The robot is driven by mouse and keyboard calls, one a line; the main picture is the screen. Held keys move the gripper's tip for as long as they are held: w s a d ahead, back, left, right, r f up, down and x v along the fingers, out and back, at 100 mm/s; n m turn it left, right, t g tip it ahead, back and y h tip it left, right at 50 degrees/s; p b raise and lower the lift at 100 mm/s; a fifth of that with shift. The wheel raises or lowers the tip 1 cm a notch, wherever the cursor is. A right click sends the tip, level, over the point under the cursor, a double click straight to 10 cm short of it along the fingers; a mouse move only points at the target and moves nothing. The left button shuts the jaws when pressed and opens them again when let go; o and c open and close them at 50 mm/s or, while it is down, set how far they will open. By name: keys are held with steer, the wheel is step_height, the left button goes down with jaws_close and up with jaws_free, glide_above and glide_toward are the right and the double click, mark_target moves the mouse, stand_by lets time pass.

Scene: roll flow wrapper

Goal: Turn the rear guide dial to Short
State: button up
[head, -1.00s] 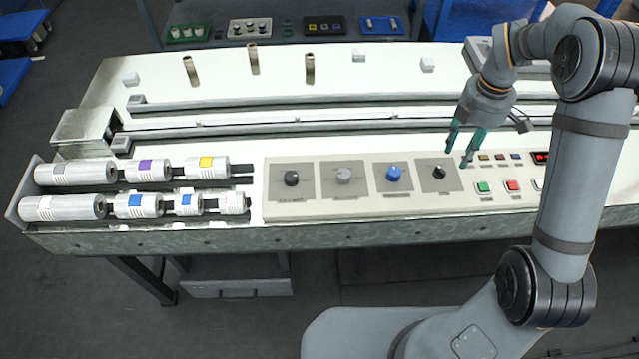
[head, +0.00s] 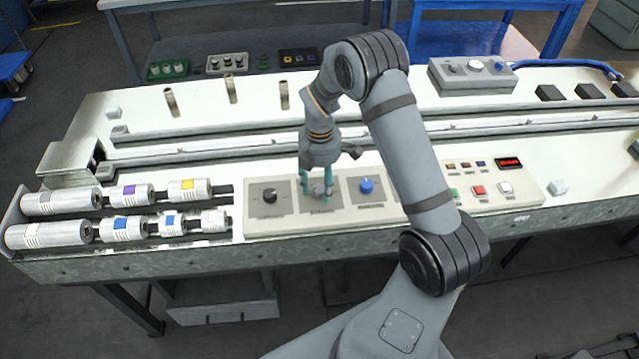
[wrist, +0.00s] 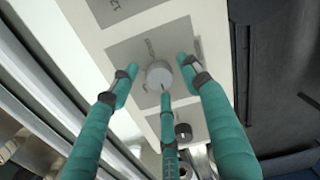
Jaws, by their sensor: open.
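A grey round dial (head: 317,190) sits on a dark square of the front control panel (head: 352,224), second from the left. In the wrist view the dial (wrist: 159,73) shows from above, with small lettering on its square that I cannot read. My gripper (head: 315,184) is over this dial, pointing down. In the wrist view my gripper's (wrist: 158,78) teal fingers are spread around the dial, apart from each other; I cannot tell whether any touches it. I cannot tell from the labels which dial is the rear guide.
A black dial (head: 269,195) is to the left and a blue dial (head: 366,185) to the right. My forearm covers the panel farther right. Coloured buttons (head: 478,190) are beyond it. Silver rollers (head: 62,203) lie at the left. Short brown posts (head: 231,89) stand behind.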

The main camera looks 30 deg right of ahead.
steer(key=c, duration=0.4)
steer(key=c, duration=0.7)
steer(key=shift+c, duration=0.2)
